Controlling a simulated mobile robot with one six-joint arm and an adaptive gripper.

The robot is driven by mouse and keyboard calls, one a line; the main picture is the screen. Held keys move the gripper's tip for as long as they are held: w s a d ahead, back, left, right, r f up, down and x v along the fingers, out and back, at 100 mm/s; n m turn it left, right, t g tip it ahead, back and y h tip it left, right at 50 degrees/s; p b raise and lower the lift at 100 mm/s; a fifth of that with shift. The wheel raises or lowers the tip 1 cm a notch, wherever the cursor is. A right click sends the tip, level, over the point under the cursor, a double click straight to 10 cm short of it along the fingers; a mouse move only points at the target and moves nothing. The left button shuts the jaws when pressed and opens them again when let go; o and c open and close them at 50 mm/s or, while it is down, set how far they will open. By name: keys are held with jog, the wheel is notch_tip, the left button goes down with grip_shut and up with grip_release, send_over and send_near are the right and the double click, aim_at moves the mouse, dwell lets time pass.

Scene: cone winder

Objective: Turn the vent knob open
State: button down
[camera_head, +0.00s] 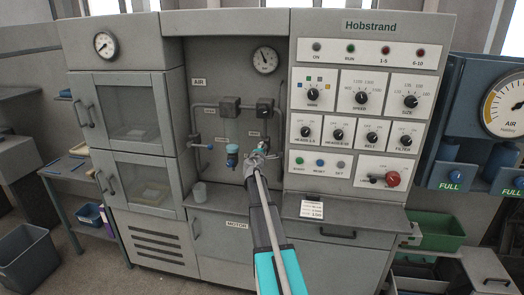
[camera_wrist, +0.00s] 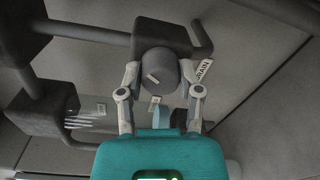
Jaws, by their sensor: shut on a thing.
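My gripper (camera_head: 259,156) is at the pipework in the recess of the grey machine. In the wrist view my gripper (camera_wrist: 160,76) has its two fingers on either side of a round dark grey knob (camera_wrist: 159,68), shut on it. The knob has a pale mark on its face and sits below a dark valve block (camera_wrist: 165,35) on the pipe. In the head view the valve block (camera_head: 265,107) shows above my gripper, and the knob is mostly hidden by my gripper. A tilted label (camera_wrist: 204,69) beside the knob is hard to read.
A second valve block (camera_head: 229,106) with a blue-bottomed bowl (camera_head: 232,156) hangs to the left. A gauge (camera_head: 265,59) is above. The control panel (camera_head: 372,100) stands close on the right, and a ledge (camera_head: 345,212) juts below it.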

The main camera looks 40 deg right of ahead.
jog(key=shift+d, duration=0.1)
jog(key=shift+c, duration=1.3)
grip_release()
jog(key=shift+s, duration=0.1)
